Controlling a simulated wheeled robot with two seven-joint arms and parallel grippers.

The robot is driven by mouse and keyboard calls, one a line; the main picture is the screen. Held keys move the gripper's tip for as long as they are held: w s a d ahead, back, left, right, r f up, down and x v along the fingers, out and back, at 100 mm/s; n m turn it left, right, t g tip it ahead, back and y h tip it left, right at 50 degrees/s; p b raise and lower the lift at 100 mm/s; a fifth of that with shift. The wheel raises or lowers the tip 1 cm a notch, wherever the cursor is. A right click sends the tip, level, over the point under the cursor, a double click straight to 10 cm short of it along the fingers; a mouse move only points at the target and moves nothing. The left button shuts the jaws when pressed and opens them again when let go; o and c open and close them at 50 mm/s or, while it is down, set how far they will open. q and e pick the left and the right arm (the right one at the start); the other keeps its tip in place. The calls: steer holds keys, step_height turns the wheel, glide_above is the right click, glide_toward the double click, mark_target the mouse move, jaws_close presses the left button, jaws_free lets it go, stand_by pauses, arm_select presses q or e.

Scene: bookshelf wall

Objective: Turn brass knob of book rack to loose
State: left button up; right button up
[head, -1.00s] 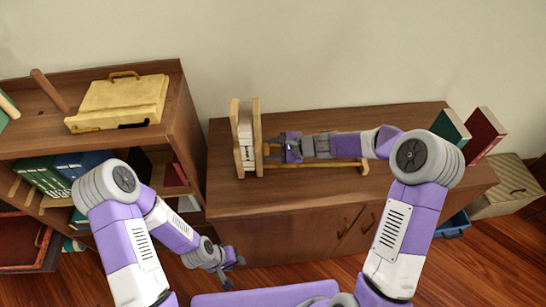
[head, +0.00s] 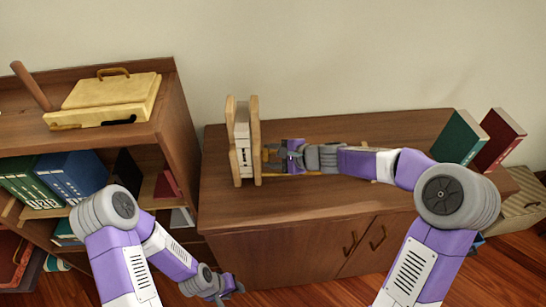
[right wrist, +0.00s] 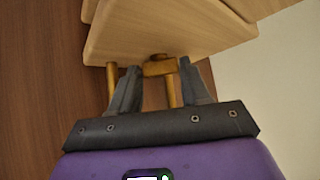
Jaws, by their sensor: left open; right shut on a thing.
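The wooden book rack (head: 255,140) stands on the low cabinet, with pale books (head: 242,145) upright between its two end boards. The brass knob (right wrist: 160,67) sits at the outer face of the right board. My right gripper (head: 274,155) reaches in from the right and is shut on the knob. My left gripper (head: 232,290) hangs open and empty, low in front of the cabinet, away from the rack.
Brass rods (right wrist: 112,82) run from the board beside my right fingers. A green book (head: 459,137) and a red book (head: 499,138) stand at the cabinet's right end. A shelf (head: 185,135) with a yellow case (head: 105,98) is at the left. The cabinet top (head: 330,195) is clear in front.

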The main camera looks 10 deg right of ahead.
steer(key=o, duration=1.1)
steer(key=shift+c, duration=0.2)
steer(key=shift+d, duration=0.1)
steer(key=p+v, duration=0.1)
steer(key=v, duration=0.5)
steer(key=shift+r+p, duration=0.15)
steer(key=shift+p, duration=0.2)
steer(key=shift+s+d+r, duration=0.25)
steer(key=shift+s+d, duration=0.15)
